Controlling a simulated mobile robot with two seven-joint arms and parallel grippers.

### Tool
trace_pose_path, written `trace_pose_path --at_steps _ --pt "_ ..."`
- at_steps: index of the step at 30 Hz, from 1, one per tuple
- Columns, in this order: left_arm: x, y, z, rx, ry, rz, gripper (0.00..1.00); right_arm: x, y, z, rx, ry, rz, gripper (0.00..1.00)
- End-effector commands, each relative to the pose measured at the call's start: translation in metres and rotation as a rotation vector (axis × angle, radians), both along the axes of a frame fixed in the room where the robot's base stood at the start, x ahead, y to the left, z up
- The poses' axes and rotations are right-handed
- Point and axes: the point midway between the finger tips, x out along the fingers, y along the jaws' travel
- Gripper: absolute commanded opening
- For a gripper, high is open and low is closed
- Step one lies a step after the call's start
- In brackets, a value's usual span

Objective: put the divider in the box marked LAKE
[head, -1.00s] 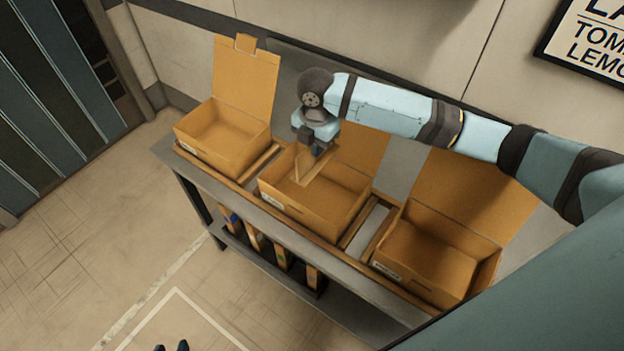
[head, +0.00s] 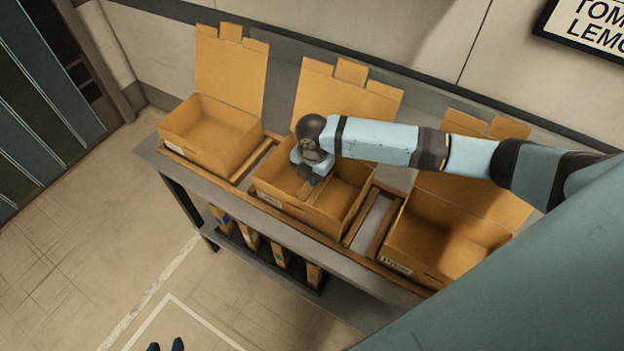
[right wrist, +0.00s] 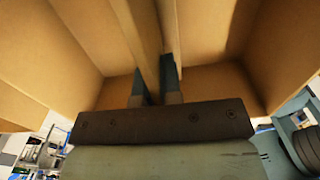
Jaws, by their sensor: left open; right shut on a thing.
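My right gripper (head: 313,178) is shut on the divider (head: 307,190), a flat tan cardboard piece, inside the middle box (head: 352,200). The right wrist view shows the divider (right wrist: 146,32) between the fingers (right wrist: 156,85), with the box's walls around it. I cannot tell whether it touches the floor of the box. A left box (head: 190,143) and a right box (head: 463,272) stand either side, lids up, both looking empty. My left gripper (head: 166,347) is open at the bottom edge, away from the boxes.
The boxes stand on a grey conveyor table with wooden rails (head: 358,216). Several cardboard pieces with coloured marks (head: 281,256) stand on the shelf below. A partly cut-off sign (head: 592,30) hangs on the wall. Open floor lies in front.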

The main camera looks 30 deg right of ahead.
Motion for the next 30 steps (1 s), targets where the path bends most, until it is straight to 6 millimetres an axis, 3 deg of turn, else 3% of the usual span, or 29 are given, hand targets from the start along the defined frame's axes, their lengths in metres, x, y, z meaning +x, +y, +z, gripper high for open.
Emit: trace_pose_path --at_steps 20,24,30 --pt "0.005 -0.002 0.006 -0.006 -0.010 0.003 0.43 0.000 0.000 -0.010 0.000 0.000 0.000 0.00" --pt "0.005 -0.002 0.006 -0.005 -0.009 0.003 0.43 0.000 0.000 -0.010 0.000 0.000 0.000 0.31" --pt "0.004 -0.002 0.006 -0.005 -0.008 0.003 0.43 0.000 0.000 -0.010 0.000 0.000 0.000 0.31"
